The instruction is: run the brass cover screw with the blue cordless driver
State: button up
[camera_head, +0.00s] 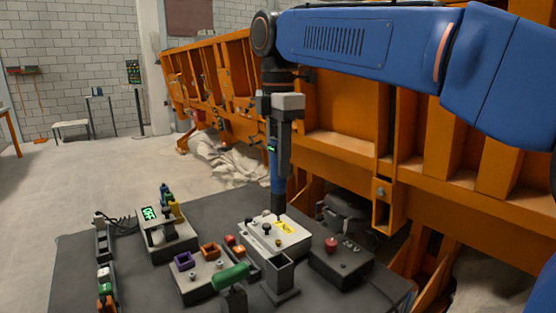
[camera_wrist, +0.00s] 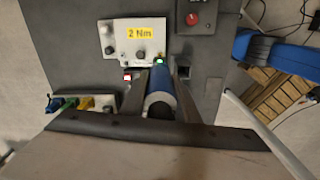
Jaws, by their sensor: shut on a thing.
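My gripper (camera_head: 281,158) points down over the table, shut around the blue cordless driver (camera_head: 278,195). The driver hangs upright, with its lower end at the light grey panel box (camera_head: 262,233) with a yellow label. I cannot tell whether its tip touches the box. In the wrist view the driver's blue body (camera_wrist: 159,84) lies between the two fingers of my gripper (camera_wrist: 160,92), and the panel box (camera_wrist: 118,40) is beyond it, its label reading 2 Nm. A small brass-coloured dot (camera_head: 278,242) on the box may be the cover screw; it is too small to be sure.
An empty grey square holder (camera_head: 281,272) stands in front of the panel box. A dark box with a red button (camera_head: 331,245) is to the right. Orange steel framework (camera_head: 340,150) rises behind.

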aim_at(279, 188)
jog(key=shift+f, duration=3.55)
dwell(0.6)
